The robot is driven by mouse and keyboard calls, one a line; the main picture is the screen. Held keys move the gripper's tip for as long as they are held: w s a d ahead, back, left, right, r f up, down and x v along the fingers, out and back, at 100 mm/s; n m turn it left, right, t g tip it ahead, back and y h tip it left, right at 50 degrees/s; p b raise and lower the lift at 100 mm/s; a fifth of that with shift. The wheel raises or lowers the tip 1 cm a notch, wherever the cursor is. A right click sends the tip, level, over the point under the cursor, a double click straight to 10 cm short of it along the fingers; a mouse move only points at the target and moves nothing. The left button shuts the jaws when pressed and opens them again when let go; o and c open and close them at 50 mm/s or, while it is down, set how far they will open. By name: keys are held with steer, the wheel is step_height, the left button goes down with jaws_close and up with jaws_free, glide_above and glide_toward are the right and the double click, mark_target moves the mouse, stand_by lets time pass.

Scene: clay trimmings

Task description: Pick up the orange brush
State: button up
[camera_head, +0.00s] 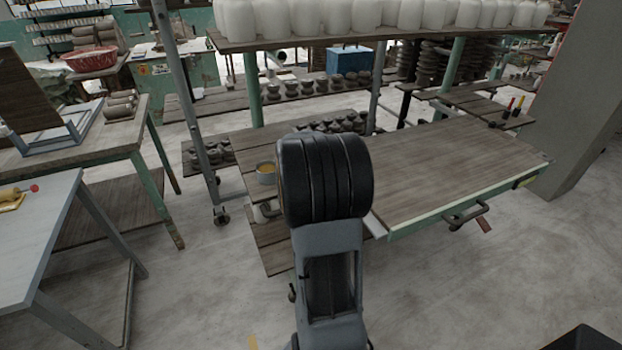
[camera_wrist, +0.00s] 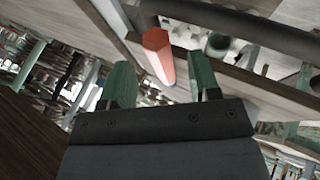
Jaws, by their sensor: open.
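In the wrist view, an orange, faceted, rod-like piece (camera_wrist: 158,55), which looks like the orange brush's handle, lies in line with the gap between my fingertips. My gripper (camera_wrist: 161,62) is open, with its two green fingers spread on either side of this piece in the picture. I see no contact, and the distance cannot be told. The rest of the brush does not show. In the head view, my arm's dark joint hides the gripper, and I cannot make out the brush there.
A wooden worktable (camera_head: 450,165) stands to the right of my arm. Small tools with red and yellow handles (camera_head: 513,105) lie at its far right. A shelf (camera_head: 350,38) of white pots runs behind. A grey table (camera_head: 40,230) stands left. Floor is open between.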

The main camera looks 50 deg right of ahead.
steer(key=shift+x, duration=1.25)
steer(key=c, duration=1)
steer(key=shift+r, duration=0.1)
